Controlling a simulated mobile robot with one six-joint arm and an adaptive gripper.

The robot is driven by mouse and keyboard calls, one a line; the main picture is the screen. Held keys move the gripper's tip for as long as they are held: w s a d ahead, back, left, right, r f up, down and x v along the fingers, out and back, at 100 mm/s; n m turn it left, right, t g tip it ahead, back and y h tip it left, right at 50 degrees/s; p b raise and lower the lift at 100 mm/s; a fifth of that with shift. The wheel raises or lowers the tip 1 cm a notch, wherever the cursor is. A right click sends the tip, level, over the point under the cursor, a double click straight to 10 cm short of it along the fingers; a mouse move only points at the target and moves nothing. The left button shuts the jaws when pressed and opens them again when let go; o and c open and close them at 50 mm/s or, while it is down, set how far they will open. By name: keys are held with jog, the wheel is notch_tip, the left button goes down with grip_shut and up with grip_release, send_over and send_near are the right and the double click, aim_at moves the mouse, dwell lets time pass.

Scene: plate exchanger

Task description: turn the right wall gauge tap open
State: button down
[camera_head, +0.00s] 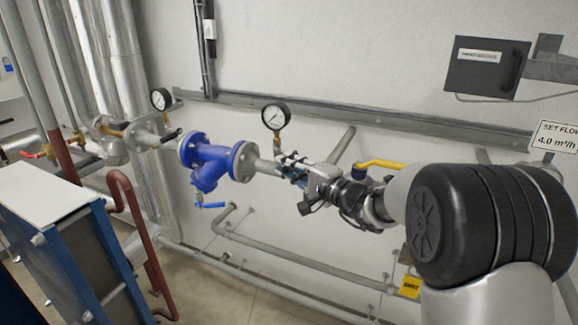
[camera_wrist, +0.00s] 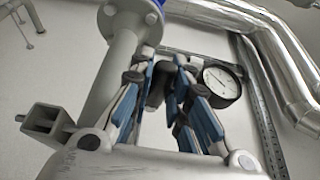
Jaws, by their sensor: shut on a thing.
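The right wall gauge (camera_head: 275,116) has a white round dial and stands on a short stem above the grey pipe. It also shows in the wrist view (camera_wrist: 222,82), right of the fingers. My gripper (camera_head: 286,165) is at the pipe just below this gauge. In the wrist view my gripper (camera_wrist: 160,88) has its blue-padded fingers on both sides of a dark tap handle (camera_wrist: 157,86) and is shut on it. In the head view the gripper hides most of the tap, so its exact angle cannot be told.
A blue strainer valve (camera_head: 208,162) sits left of the gripper. The left gauge (camera_head: 161,99) is farther left. A yellow handle (camera_head: 380,164) is close to the right of my wrist. A wall rail (camera_head: 350,115) runs behind. A blue-framed plate exchanger (camera_head: 75,240) stands at lower left.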

jog(key=shift+r, duration=0.15)
jog(key=r+m+p, duration=0.1)
jog(key=p, duration=0.1)
jog(key=r+m+g+p, duration=0.1)
jog(key=m+p, duration=0.1)
jog(key=shift+w+d+r+h, duration=0.1)
jog(key=shift+w+h, duration=0.1)
jog(key=shift+h, duration=0.2)
jog(key=r+m+p, duration=0.1)
jog(key=p, duration=0.1)
jog(key=r+m+g+p, duration=0.1)
jog(key=m+p, duration=0.1)
jog(key=p, duration=0.1)
jog(key=shift+w+d+g, duration=0.15)
jog(key=shift+w+g, duration=0.15)
jog(key=shift+w, duration=0.1)
jog(key=m+p, duration=0.1)
jog(key=p, duration=0.2)
jog(key=w+r+m+g+p, duration=0.1)
jog(key=p, duration=0.2)
jog(key=shift+w+d+m+h, duration=0.1)
jog(key=shift+d+m+h, duration=0.1)
jog(key=shift+m+h, duration=0.1)
jog(key=m+g+p, duration=0.1)
jog(key=p, duration=0.1)
jog(key=w+m+p, duration=0.1)
jog(key=p, duration=0.1)
jog(key=shift+w+d+r+g, duration=0.1)
jog(key=shift+d+r+g, duration=0.1)
jog(key=shift+g, duration=0.2)
